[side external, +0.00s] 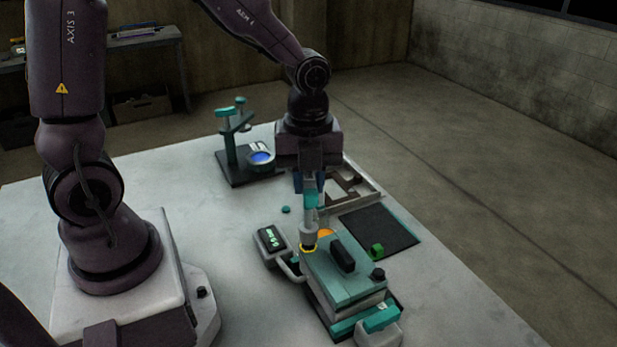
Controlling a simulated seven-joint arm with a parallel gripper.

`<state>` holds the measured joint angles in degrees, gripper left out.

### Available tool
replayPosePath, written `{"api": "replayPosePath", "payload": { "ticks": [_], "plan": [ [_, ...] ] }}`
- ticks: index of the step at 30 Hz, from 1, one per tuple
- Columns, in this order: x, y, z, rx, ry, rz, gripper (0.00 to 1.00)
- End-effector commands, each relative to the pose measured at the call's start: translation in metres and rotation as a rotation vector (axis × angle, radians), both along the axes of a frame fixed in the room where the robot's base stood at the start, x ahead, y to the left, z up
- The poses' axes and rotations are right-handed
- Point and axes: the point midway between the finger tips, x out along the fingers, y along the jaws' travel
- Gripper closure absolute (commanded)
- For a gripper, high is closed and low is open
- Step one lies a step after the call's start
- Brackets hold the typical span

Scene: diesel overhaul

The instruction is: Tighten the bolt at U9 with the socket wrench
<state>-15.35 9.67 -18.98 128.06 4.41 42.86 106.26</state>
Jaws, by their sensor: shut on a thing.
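My gripper (310,188) points down over the engine block and is shut on the socket wrench (309,215), which has a teal grip and a grey lower shaft. The wrench hangs upright. The bolt under the socket is hidden, and I cannot read a U9 label.
A grey device with a green display (271,241) stands left of the block. A dark mat (379,231) with a green part (377,250) lies to the right. A teal stand (236,150) is behind. A tray (352,185) lies behind my gripper. The left tabletop is clear.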

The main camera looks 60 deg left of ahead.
Motion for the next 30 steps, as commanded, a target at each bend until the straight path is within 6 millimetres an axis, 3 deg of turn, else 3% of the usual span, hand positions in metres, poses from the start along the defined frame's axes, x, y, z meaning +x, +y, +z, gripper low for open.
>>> {"api": "replayPosePath", "payload": {
  "ticks": [30],
  "plan": [
    [-0.0004,0.0001,0.0003,-0.001,-0.001,0.995,1.0]
  ]
}}
